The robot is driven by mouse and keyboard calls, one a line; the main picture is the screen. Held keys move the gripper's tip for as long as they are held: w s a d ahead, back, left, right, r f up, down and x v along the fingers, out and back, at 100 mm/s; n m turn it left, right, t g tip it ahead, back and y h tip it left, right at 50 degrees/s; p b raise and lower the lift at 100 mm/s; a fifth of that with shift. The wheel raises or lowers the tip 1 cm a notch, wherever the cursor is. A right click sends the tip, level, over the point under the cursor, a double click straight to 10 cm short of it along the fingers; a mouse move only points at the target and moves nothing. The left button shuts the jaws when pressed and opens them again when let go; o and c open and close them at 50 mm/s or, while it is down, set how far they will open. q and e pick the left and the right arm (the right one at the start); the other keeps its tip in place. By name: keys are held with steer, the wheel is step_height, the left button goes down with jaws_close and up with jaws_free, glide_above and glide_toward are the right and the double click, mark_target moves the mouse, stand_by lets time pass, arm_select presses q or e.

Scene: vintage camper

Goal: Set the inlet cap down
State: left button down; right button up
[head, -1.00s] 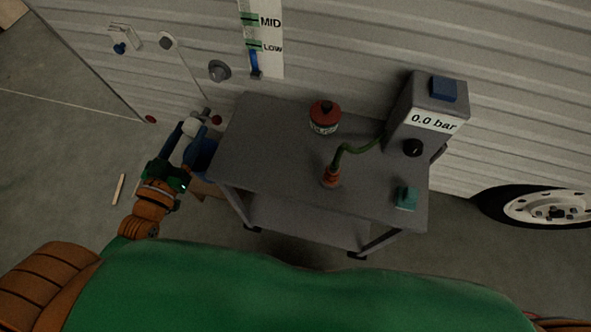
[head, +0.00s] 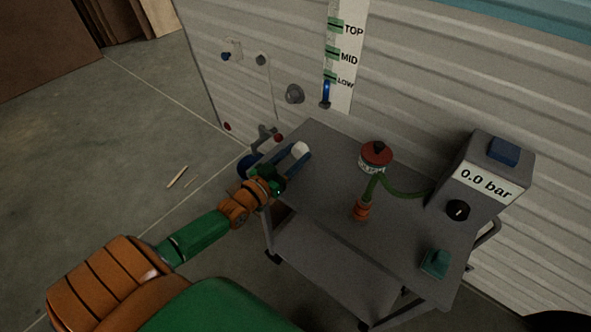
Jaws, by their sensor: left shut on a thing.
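My left gripper (head: 292,162) comes in from the left and is over the left end of the grey cart top (head: 325,190). Its blue fingers are shut on a small white piece, which looks like the inlet cap (head: 301,149). The fingers hide part of the cap. I cannot tell whether the cap touches the cart top or is a little above it. My right gripper is not in view.
On the cart stand a red-topped can (head: 375,156), an orange hose end (head: 361,211) with a green hose (head: 402,190), a gauge box (head: 487,168) reading 0.0 bar and a teal block (head: 434,263). The camper wall (head: 425,90) is behind. The cart's front left is clear.

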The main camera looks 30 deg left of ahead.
arm_select(q)
step_height(320, 180, down, 3)
steer(key=shift+w+f+b, duration=0.1)
steer(key=shift+f+b, duration=0.1)
steer(key=shift+b, duration=0.35)
steer(key=shift+r, duration=0.15)
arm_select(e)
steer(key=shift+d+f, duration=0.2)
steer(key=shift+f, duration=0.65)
arm_select(q)
steer(key=shift+f, duration=0.2)
steer(key=shift+c, duration=1.6)
jaws_free()
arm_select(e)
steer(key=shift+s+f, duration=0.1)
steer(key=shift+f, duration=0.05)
arm_select(q)
steer(key=shift+r, duration=0.1)
